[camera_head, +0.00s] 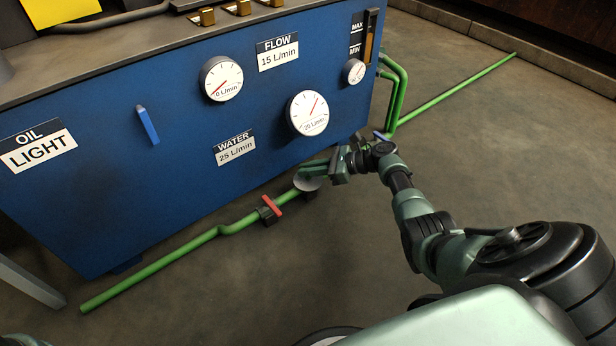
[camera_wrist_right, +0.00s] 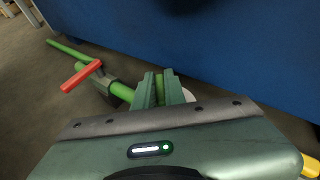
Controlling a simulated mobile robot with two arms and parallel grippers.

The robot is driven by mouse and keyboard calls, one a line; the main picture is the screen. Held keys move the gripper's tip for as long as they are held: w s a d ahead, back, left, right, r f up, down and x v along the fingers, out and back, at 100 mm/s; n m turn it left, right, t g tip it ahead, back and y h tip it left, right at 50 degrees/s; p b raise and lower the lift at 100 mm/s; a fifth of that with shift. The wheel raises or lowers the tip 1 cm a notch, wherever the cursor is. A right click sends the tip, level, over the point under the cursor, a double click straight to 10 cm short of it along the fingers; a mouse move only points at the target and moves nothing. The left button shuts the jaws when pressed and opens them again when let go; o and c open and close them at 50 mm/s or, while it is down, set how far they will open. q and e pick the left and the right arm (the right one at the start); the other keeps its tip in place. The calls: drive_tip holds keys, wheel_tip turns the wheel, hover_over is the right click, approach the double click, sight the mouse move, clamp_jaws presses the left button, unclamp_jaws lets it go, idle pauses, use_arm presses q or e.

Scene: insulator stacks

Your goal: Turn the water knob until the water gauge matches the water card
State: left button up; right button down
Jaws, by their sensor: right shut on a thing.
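The WATER card (camera_head: 235,148) on the blue cabinet reads 25 L/min. Above and right of it is a large white gauge (camera_head: 308,113) marked 20 L/min, its red needle pointing up and slightly right. My right gripper (camera_head: 320,170) is low in front of the cabinet at the green pipe (camera_head: 185,248), beside a pale round disc (camera_head: 307,184). In the right wrist view its two green fingers (camera_wrist_right: 160,88) are close together at the pipe, the disc (camera_wrist_right: 188,95) partly behind them. They are shut on a mostly hidden part; I cannot tell if it is the water knob. My left gripper is not in view.
A red valve lever (camera_head: 271,206) sits on the pipe left of my gripper. The cabinet also bears a 0 L/min gauge (camera_head: 221,79), a FLOW card (camera_head: 278,52) of 15 L/min, a small gauge (camera_head: 354,71) and a blue lever (camera_head: 147,125). Floor in front is clear.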

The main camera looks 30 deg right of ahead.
drive_tip(key=shift+f+n+g+y+b, duration=0.1)
drive_tip(key=shift+n+g+y+b, duration=0.6)
drive_tip(key=shift+n+g+b, duration=0.45)
drive_tip(key=c, duration=1.5)
unclamp_jaws()
drive_tip(key=shift+a, duration=0.1)
